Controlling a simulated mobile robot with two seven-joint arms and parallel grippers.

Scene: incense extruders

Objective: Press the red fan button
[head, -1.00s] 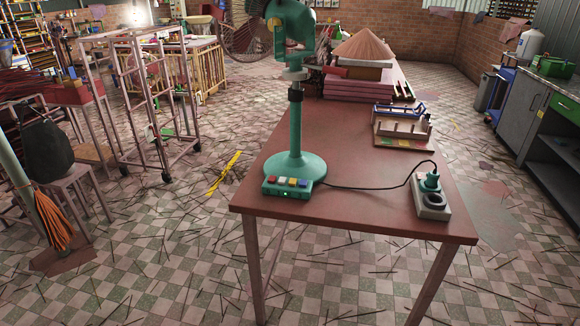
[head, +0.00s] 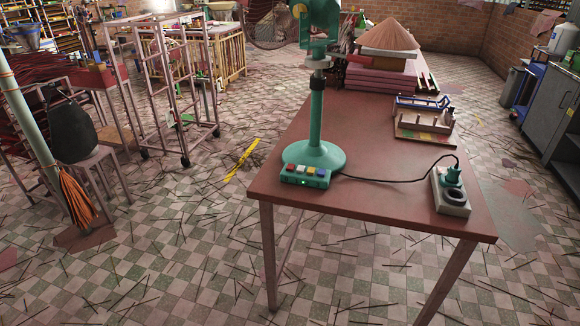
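The green fan stands on the near left part of the red-brown table (head: 385,195). Its round base (head: 318,157) and post (head: 316,118) are upright, and its head (head: 318,20) is cut off by the top edge of the head view. A small green button box (head: 305,178) sits at the front of the base, with a row of small coloured buttons on top. The red button (head: 290,168) appears to be at the left end of the row. Neither of my grippers is in view.
A black cord runs from the fan to a socket block (head: 452,192) at the table's right. A wooden rack (head: 424,122), and pink stacked slabs (head: 381,78) under a conical hat (head: 388,36), stand farther back. Sticks litter the tiled floor. The table's front middle is clear.

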